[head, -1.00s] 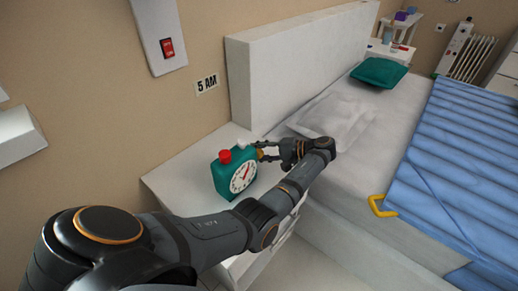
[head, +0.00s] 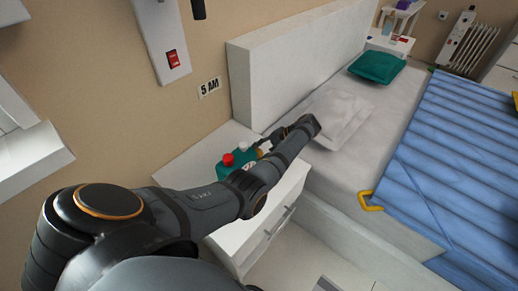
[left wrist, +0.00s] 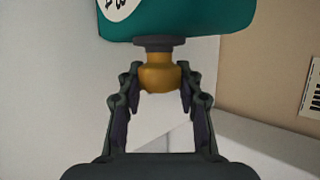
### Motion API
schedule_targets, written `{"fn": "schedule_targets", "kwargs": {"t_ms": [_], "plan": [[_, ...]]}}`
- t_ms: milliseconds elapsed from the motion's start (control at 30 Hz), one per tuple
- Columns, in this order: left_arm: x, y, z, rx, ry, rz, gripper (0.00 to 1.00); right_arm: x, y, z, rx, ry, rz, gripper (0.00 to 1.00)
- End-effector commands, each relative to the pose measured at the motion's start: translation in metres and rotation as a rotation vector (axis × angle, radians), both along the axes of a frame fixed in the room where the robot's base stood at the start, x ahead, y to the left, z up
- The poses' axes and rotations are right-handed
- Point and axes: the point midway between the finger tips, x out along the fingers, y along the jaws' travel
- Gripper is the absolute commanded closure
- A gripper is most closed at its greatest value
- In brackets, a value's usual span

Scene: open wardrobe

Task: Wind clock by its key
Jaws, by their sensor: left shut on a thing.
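The teal clock (head: 223,168) stands on the white nightstand (head: 183,176); my left arm hides most of its face in the head view. A red button and a pale knob show on its top. In the left wrist view the clock's teal body (left wrist: 190,22) fills the top, with part of the white dial. The golden key (left wrist: 160,78) sticks out from its side on a dark collar. My left gripper (left wrist: 160,72) has its fingertips shut on the key, one on each side. My right gripper is not in view.
The bed's white headboard (head: 290,68) rises behind the nightstand, and the mattress lies to the right under a blue blanket (head: 455,150). A "5 AM" sign (head: 209,87) and a red switch (head: 173,59) are on the wall. White furniture (head: 25,150) stands at left.

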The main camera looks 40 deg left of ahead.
Motion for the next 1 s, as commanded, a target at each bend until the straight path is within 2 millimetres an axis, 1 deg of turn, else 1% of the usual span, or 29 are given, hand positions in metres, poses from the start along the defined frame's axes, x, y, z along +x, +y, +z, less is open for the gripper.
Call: {"fn": "schedule_targets", "kwargs": {"t_ms": [167, 567, 600, 700, 733, 767, 1000], "plan": [[-0.0005, 0.0002, 0.0, -0.019, 0.004, 0.001, 0.96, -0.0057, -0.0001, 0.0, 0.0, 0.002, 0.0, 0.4], [-0.0005, 0.0003, -0.0008, -0.022, 0.004, 0.001, 0.96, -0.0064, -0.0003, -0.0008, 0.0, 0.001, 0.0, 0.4], [-0.0005, 0.0003, -0.0007, -0.022, 0.004, 0.001, 0.59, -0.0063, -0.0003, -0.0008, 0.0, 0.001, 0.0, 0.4], [-0.0005, 0.0003, -0.0007, -0.021, 0.003, 0.0, 0.46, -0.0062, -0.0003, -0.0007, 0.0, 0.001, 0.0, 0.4], [-0.0003, 0.0003, -0.0006, -0.021, 0.003, 0.0, 0.42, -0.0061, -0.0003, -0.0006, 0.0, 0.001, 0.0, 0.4], [-0.0003, 0.0003, -0.0006, -0.02, 0.003, 0.001, 0.4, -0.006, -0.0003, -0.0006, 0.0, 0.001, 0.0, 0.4], [0.0001, 0.0001, -0.0001, -0.021, 0.002, 0.0, 0.4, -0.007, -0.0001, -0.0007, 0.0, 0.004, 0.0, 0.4]]}}
